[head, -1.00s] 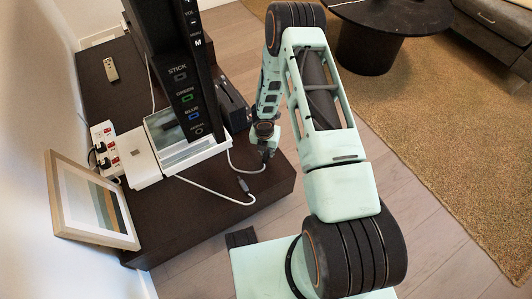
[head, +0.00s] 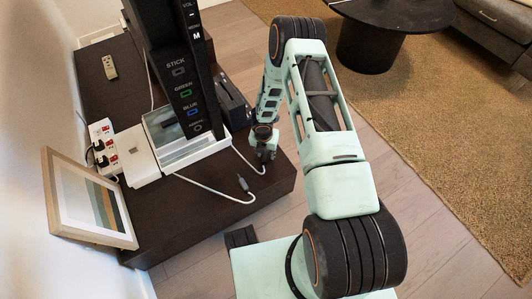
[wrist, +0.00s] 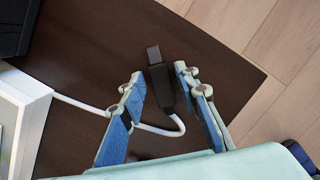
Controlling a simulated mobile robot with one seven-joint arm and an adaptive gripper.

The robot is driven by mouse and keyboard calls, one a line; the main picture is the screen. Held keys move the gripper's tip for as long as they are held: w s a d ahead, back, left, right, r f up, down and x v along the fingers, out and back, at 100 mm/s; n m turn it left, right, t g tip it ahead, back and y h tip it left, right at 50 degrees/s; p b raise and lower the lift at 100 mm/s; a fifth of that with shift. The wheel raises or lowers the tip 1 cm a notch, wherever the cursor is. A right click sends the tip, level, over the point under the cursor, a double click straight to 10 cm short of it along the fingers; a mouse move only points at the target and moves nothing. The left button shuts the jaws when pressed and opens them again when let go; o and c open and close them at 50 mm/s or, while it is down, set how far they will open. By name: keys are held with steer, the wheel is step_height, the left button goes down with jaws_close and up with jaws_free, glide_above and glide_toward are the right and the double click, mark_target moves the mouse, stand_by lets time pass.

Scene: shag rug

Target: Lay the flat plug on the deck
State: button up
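The flat plug (wrist: 157,72) is black with a flat rectangular tip and a white cable. In the wrist view it appears to lie on the dark brown deck (wrist: 95,50), tip pointing away from me. My gripper (wrist: 159,74) is open, one finger on each side of the plug with a gap to both. In the head view my gripper (head: 267,153) is low over the right end of the deck (head: 205,215) and hides the plug. The plug's cable runs to the white tray (head: 190,152).
A second dark plug (head: 243,184) on a white cable lies on the deck nearby. A white box (head: 140,166), power strip (head: 103,145), framed picture (head: 92,205), remote (head: 109,67) and upright black panel (head: 178,70) stand around. The deck's near part is clear.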

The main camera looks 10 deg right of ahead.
mark_target(265, 159)
steer(key=shift+r, duration=0.1)
step_height(265, 159, up, 12)
steer(key=s+a+p, duration=0.1)
steer(key=s+p, duration=0.1)
steer(key=p, duration=0.2)
stand_by(0.6)
